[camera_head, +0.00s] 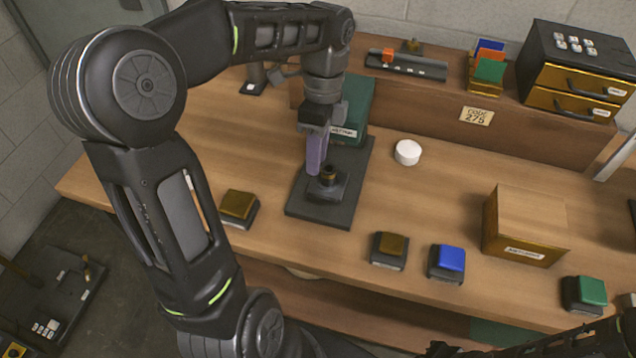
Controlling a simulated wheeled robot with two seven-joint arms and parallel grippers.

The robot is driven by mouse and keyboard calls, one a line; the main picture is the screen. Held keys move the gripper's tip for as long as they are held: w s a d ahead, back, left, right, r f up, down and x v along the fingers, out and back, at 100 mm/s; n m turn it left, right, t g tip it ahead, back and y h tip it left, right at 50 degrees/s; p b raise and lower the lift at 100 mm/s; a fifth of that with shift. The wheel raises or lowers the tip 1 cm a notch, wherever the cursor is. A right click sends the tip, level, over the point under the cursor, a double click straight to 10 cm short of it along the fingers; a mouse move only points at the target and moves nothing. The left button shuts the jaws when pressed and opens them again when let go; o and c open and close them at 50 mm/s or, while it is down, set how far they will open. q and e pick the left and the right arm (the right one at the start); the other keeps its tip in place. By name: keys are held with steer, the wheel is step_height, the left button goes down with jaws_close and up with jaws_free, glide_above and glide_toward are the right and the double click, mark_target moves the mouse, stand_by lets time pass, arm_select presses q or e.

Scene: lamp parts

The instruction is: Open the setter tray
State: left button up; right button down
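No part carries a label I can read as setter tray. A dark green box (357,106) with a small, unreadable white label stands behind my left gripper, partly hidden by it. My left gripper (319,122) points down and appears shut on an upright purple bar (316,154). The bar's lower end is close to a black holder with a brown knob (328,173) on a dark plate (312,208); I cannot tell whether they touch. A two-drawer cabinet (571,75) stands back right, both drawers shut. My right gripper (440,349) is only partly in view at the bottom edge.
A wooden labelled box (524,222) stands at the right. Brown (238,205), blue (447,259) and green (590,291) buttons line the front, with another brown button (390,246). A white disc (407,152) lies mid-table.

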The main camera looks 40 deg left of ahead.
arm_select(q)
steer(key=shift+x, duration=3.95)
steer(key=shift+c, duration=0.3)
jaws_close()
